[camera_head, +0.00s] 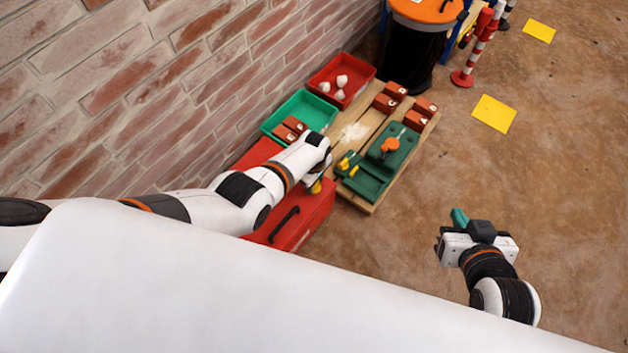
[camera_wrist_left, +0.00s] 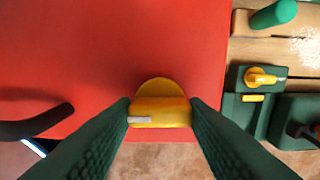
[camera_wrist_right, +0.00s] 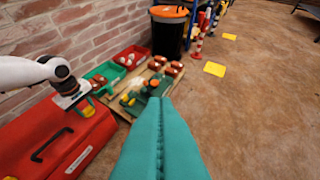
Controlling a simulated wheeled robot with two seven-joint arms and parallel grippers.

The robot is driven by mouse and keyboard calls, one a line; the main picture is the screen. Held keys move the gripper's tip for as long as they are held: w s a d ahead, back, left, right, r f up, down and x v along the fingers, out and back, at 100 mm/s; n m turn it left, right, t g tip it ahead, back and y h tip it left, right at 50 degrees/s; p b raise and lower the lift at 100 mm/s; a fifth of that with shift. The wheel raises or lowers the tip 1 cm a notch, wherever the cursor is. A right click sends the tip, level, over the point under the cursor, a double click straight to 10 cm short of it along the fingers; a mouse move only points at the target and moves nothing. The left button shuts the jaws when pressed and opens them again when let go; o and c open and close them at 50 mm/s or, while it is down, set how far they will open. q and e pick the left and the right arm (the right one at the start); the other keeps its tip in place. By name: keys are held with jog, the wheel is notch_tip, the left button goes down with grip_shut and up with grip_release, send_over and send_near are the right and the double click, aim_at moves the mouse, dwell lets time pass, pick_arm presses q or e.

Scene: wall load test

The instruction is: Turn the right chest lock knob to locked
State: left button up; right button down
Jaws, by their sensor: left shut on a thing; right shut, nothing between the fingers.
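The red chest (camera_head: 312,212) stands by the brick wall, with a black handle on its front. My left gripper (camera_head: 317,180) is over its right end. In the left wrist view, its two dark green fingers (camera_wrist_left: 160,112) are shut on the right lock knob (camera_wrist_left: 160,108), which is yellow. The knob's grip bar lies level across that picture, with a pale mark at its left end. The right wrist view also shows the yellow knob (camera_wrist_right: 88,110) under my left gripper. My right gripper (camera_head: 459,217) is shut and empty, held clear above the floor to the right.
A wooden pallet (camera_head: 357,204) beyond the chest bears a green device (camera_head: 395,150) and several red-brown blocks. A green bin (camera_head: 310,105) and a red bin (camera_head: 358,72) stand along the wall. A black barrel (camera_head: 410,55) stands behind. The floor at right is open.

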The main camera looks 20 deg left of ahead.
pick_arm(q)
jog(key=shift+a, duration=0.15)
jog(key=o, duration=1)
pick_arm(e)
jog(key=shift+s, duration=0.1)
pick_arm(q)
notch_tip(320, 180, up, 2)
jog(key=shift+r+p, duration=0.2)
jog(key=shift+p, duration=0.8)
notch_tip(320, 180, up, 4)
jog(key=p, duration=0.3)
jog(key=shift+f, duration=0.15)
pick_arm(e)
jog(key=s+d+f+g+h, duration=0.1)
jog(key=s+d+f+g, duration=0.1)
jog(key=s+g, duration=0.25)
jog(key=s+d+f+g+h, duration=0.1)
jog(key=s+d+g, duration=0.15)
jog(key=s, duration=0.35)
pick_arm(q)
notch_tip(320, 180, up, 6)
jog(key=p, duration=0.3)
jog(key=shift+p, duration=0.35)
pick_arm(e)
notch_tip(320, 180, down, 14)
jog(key=w+a+g, duration=0.1)
jog(key=shift+a+r, duration=0.15)
